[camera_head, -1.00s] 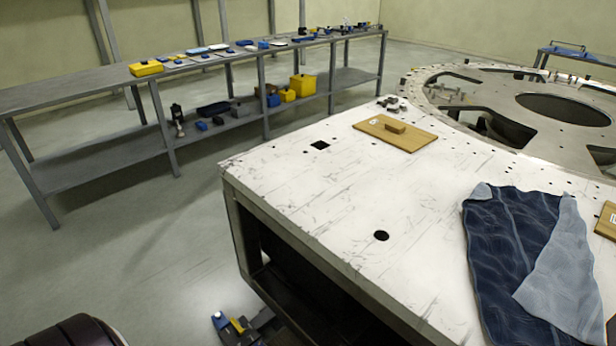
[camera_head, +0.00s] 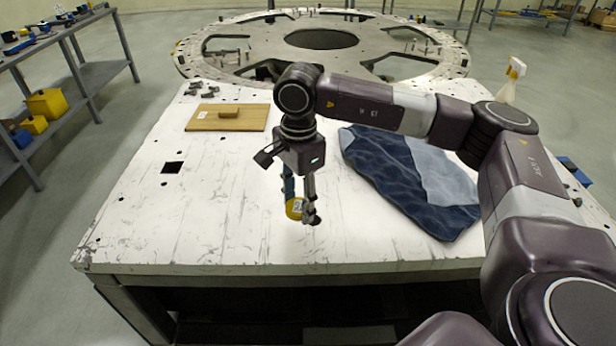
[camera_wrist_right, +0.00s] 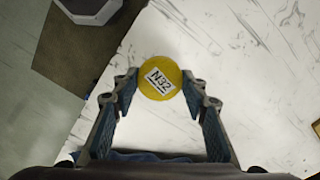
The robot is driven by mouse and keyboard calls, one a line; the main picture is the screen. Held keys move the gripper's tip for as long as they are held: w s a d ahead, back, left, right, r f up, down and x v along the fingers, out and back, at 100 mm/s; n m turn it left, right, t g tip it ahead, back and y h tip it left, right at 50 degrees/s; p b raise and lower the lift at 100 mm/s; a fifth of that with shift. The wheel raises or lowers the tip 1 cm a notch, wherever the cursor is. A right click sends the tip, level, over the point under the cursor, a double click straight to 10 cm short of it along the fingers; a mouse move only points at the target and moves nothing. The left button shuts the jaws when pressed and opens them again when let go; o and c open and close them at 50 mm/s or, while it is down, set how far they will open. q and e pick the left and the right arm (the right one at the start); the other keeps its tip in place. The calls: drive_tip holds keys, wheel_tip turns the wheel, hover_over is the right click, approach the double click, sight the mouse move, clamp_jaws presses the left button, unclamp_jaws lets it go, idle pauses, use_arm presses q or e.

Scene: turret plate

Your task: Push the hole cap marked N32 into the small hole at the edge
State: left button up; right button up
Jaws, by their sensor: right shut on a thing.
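The hole cap is a yellow disc (camera_head: 294,208) held at the tips of my right gripper (camera_head: 302,206). In the right wrist view the cap (camera_wrist_right: 153,91) sits between the two fingertips (camera_wrist_right: 158,84), with its N32 label facing the camera. The fingers are shut on its sides. The cap is over the white worktop (camera_head: 215,225); I cannot tell how high. A dark square hole (camera_head: 172,167) shows to the left. My left gripper is not in view.
A wooden board with a block (camera_head: 198,123) lies at the back left. A crumpled blue cloth (camera_head: 405,175) lies right of the gripper. Behind is a large metal ring plate (camera_head: 385,57). A spray bottle (camera_head: 509,82) stands back right. The worktop's front left is clear.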

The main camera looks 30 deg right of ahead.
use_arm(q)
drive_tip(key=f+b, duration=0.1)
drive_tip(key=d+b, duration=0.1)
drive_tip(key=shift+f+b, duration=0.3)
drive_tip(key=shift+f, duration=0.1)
use_arm(e)
drive_tip(key=w+d+f+m, duration=0.2)
drive_tip(key=d+f+m, duration=0.3)
drive_tip(key=f+m, duration=0.2)
drive_tip(key=shift+d+m, duration=0.3)
drive_tip(key=shift+m, duration=0.1)
use_arm(q)
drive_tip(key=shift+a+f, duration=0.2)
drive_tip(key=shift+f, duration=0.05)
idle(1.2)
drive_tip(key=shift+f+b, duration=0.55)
drive_tip(key=shift+b, duration=0.25)
use_arm(e)
drive_tip(key=shift+f, duration=0.75)
drive_tip(key=o, duration=1.2)
